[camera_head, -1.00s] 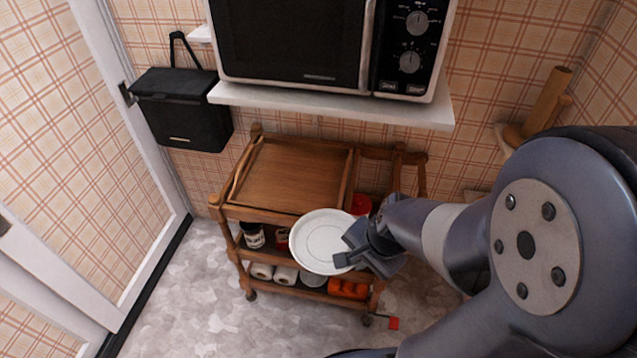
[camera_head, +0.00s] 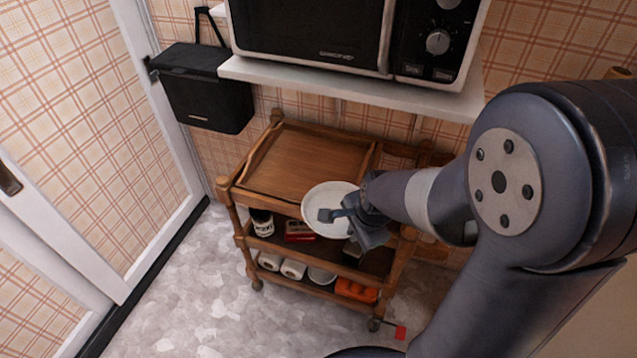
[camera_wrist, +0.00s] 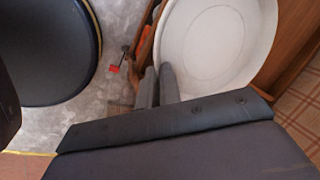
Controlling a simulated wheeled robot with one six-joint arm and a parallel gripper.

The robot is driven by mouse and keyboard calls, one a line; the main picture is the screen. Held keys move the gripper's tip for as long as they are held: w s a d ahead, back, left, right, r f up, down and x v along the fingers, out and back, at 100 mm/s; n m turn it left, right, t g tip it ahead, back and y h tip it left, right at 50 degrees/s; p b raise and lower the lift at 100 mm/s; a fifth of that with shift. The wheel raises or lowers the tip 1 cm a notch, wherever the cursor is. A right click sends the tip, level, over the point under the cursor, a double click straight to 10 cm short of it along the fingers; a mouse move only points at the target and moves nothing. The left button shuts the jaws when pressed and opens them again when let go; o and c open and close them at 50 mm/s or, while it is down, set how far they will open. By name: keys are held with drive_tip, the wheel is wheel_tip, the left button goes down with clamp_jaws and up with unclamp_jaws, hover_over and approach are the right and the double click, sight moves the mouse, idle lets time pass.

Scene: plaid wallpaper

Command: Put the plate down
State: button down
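The white round plate (camera_head: 320,197) is held in the air in front of the wooden trolley (camera_head: 298,165), overlapping the front edge of its top in the head view. My gripper (camera_head: 336,214) is at the plate's right side. In the wrist view the plate (camera_wrist: 225,35) fills the upper right, and my gripper's two fingers (camera_wrist: 157,84) are close together with the plate's rim between them. The fingers' exact contact with the rim is hard to make out.
The trolley's top panel is bare. Its lower shelves hold a jar (camera_head: 262,222), a red box (camera_head: 298,231), white rolls (camera_head: 292,268) and an orange item (camera_head: 356,291). A white shelf (camera_head: 350,90) with a microwave (camera_head: 330,35) overhangs behind. A black box (camera_head: 208,88) hangs at left.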

drive_tip(key=w+a, duration=0.2)
drive_tip(key=w, duration=0.3)
drive_tip(key=w+a+p, duration=0.1)
drive_tip(key=w+a, duration=0.2)
drive_tip(key=w, duration=0.3)
drive_tip(key=w+a, duration=0.2)
drive_tip(key=w, duration=0.4)
drive_tip(key=shift+a+p, duration=0.4)
wheel_tip(320, 180, down, 4)
drive_tip(key=b, duration=0.3)
drive_tip(key=shift+w+r, duration=0.1)
drive_tip(key=shift+r, duration=0.2)
drive_tip(key=c, duration=2.1)
unclamp_jaws()
drive_tip(key=shift+f, duration=0.25)
drive_tip(key=o, duration=0.5)
drive_tip(key=shift+r, duration=0.1)
